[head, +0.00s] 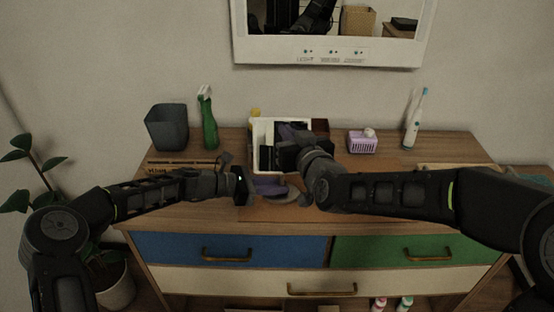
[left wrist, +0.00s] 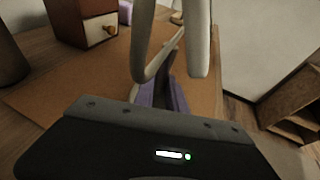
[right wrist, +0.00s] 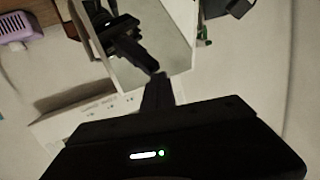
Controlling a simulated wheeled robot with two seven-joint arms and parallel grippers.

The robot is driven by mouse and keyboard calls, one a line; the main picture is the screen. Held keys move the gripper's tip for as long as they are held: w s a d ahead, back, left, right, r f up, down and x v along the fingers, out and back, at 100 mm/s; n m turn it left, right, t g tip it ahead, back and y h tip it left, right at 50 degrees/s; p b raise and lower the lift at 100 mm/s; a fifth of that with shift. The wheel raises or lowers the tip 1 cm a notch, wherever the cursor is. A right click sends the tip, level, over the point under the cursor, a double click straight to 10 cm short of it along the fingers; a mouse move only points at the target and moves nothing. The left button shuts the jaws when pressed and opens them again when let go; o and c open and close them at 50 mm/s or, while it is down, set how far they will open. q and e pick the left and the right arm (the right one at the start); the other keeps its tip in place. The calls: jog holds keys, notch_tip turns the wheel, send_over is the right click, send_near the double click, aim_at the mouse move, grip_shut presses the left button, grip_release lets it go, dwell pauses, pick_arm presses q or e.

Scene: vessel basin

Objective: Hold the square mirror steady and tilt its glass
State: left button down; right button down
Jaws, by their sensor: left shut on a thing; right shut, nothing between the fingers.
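In the left wrist view the purple part (left wrist: 168,94) lies between and beyond the pale fingers.
A dark bin (head: 168,128) and green bottle (head: 209,125) stand left; a purple soap dish (head: 362,144) and toothbrush (head: 412,122) stand right. A white-framed wall mirror (head: 325,70) hangs above.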

jog(key=s, duration=0.5)
jog(key=shift+s, duration=0.2)
pick_arm(q)
jog(key=c, duration=1.3)
grip_release()
jog(key=v, duration=1.2)
jog(key=shift+s, duration=0.1)
